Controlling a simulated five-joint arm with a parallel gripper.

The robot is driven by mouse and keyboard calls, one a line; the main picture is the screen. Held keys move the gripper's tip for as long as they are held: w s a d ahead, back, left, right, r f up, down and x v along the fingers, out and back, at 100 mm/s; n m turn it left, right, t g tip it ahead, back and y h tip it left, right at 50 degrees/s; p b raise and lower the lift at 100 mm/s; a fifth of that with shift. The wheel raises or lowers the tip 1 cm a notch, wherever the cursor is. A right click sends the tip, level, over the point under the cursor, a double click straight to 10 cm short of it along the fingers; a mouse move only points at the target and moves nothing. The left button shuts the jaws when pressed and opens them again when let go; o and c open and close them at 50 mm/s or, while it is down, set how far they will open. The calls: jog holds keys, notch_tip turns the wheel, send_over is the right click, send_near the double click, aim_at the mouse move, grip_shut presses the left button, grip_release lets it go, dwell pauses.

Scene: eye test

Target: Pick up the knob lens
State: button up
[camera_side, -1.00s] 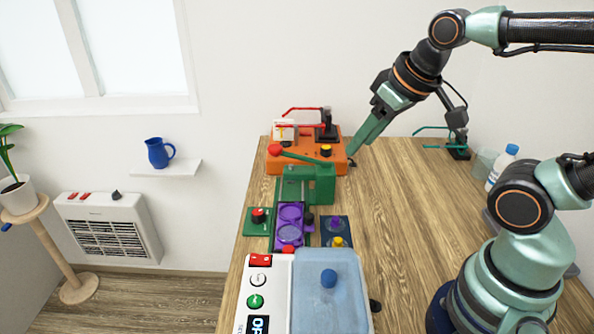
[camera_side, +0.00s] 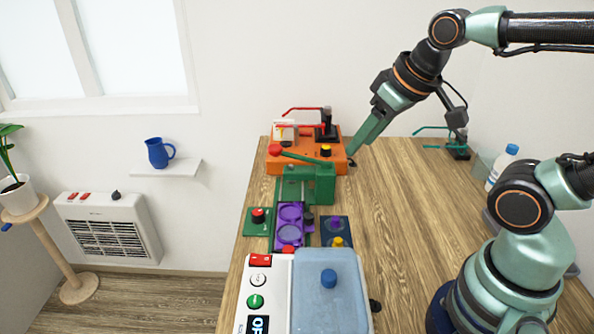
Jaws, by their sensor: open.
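I cannot tell for certain which thing is the knob lens. A small purple knob-like piece (camera_side: 336,224) stands on a dark blue plate (camera_side: 342,220), right of a purple holder (camera_side: 277,237) with two round purple discs, the far one (camera_side: 290,212) and the near one (camera_side: 289,235). My gripper (camera_side: 353,153) is open, pointing down and left beside the right edge of the orange box at the back of the table. It is well behind and above these pieces and touches none of them. The gap between its fingers is hard to see.
A green press (camera_side: 323,184) stands behind the purple holder. The orange box (camera_side: 307,165) is at the back. A white panel (camera_side: 276,283) and a bluish lid with a blue knob (camera_side: 329,278) are in front. A bottle (camera_side: 503,165) stands right. The table's middle right (camera_side: 410,220) is clear.

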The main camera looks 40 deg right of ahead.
jog(key=shift+o, duration=0.6)
jog(key=m+g, duration=0.6)
jog(key=m, duration=1.2)
send_over(335, 219)
notch_tip(335, 219, down, 12)
notch_tip(335, 219, down, 12)
jog(key=shift+f, duration=0.1)
grip_shut()
